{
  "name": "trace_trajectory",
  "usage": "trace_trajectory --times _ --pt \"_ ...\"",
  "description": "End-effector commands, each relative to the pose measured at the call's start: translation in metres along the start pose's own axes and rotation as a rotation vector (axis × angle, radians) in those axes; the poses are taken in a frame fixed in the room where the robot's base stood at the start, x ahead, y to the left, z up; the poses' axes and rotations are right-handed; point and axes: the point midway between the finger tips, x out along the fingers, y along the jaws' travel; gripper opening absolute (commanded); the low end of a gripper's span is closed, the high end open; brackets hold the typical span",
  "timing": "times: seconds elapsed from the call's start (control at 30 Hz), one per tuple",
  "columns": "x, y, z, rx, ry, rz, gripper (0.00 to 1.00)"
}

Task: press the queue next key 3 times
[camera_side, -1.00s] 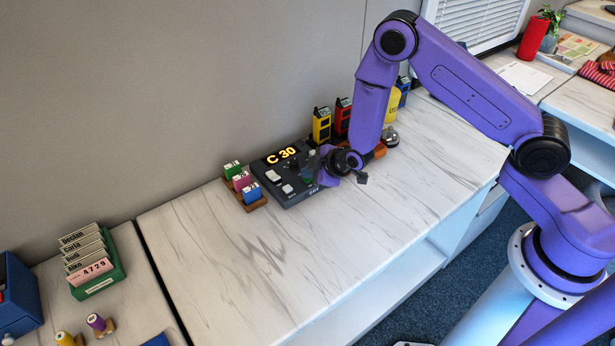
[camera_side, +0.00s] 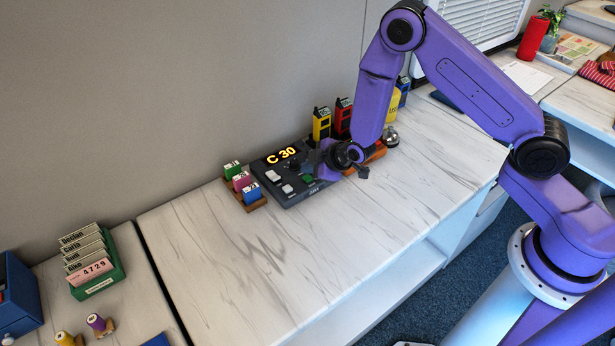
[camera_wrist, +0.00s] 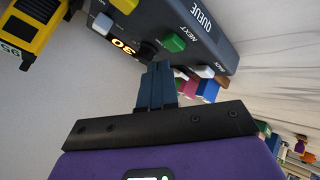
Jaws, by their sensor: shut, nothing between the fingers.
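The dark queue box (camera_side: 290,196) stands on the counter against the wall. Its display (camera_side: 287,155) glows yellow and reads C 30. The green key (camera_side: 307,178) sits on its top near my gripper; in the wrist view this green key (camera_wrist: 173,43) is beside the word NEXT. My gripper (camera_side: 319,160) is shut and empty at the box's right side, by the green key. In the wrist view its closed fingers (camera_wrist: 157,72) point toward the box, just short of the green key in the picture. Whether they touch anything cannot be told.
A wooden rack (camera_side: 257,204) with small coloured blocks stands left of the box. Yellow (camera_side: 321,124) and red (camera_side: 343,116) handsets stand behind, and a silver bell-like object (camera_side: 390,137) to the right. The counter in front is clear.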

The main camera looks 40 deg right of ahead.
Motion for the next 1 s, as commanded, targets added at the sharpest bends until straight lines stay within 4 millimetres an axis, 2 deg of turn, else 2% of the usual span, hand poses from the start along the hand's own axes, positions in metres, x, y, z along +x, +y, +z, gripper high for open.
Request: trace_trajectory --times 0.6,1.0 --pt "-0.033 0.024 -0.024 0.001 0.001 0.001 0.00" --pt "-0.034 0.025 -0.025 0.000 0.000 0.000 0.00"
